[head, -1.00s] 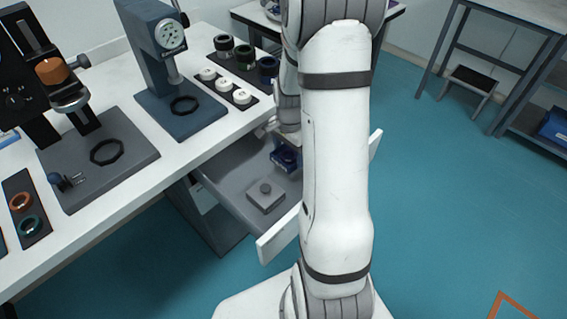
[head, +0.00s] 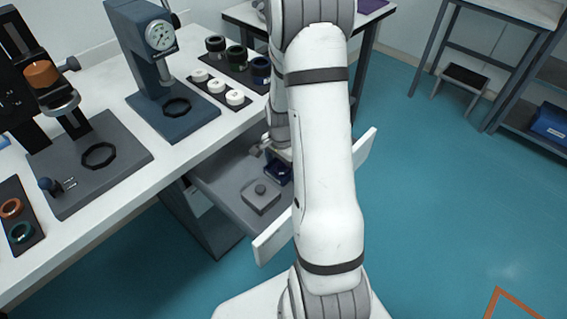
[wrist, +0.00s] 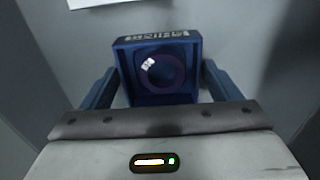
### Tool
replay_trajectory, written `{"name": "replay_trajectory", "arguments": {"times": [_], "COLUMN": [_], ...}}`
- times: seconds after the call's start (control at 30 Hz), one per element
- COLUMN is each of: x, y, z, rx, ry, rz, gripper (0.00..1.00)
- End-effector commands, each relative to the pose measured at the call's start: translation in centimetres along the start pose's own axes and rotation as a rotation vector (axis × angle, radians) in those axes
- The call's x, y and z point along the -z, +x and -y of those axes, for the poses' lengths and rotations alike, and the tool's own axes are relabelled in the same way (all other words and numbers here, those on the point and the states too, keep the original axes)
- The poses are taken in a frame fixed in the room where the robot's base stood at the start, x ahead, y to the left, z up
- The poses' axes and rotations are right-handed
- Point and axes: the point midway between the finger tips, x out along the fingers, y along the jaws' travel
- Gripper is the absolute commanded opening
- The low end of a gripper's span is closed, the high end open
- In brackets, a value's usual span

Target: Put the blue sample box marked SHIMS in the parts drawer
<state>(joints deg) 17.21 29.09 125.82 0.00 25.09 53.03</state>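The blue sample box (wrist: 125,85) lies between my fingers in the wrist view. It is open-topped, with pale lettering too small to read on its far rim and a dark ring and a small white tag inside. My gripper (wrist: 160,75) has its fingertips against or very near both sides of the box, with no clear gap. In the head view the box (head: 284,176) is low inside the pulled-out parts drawer (head: 222,186), partly hidden by my arm. Whether it touches the drawer floor cannot be told.
A grey block with a round knob (head: 261,198) sits in the drawer, close in front of the box. The white drawer front (head: 272,236) stands on the near side. The bench above holds a gauge stand (head: 150,70) and trays of small parts.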

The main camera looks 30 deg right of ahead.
Motion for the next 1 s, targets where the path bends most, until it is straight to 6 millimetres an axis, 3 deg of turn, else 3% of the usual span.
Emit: {"name": "replay_trajectory", "arguments": {"times": [0.13, 0.47, 1.0], "x": [0.0, 0.0, 0.0], "y": [0.0, -0.8, -11.0], "z": [0.0, 0.1, 0.1], "rx": [0.000, 0.001, 0.002], "ry": [0.000, -0.001, -0.002], "rz": [0.000, -0.001, -0.002], "gripper": [0.94, 0.94, 0.94]}}
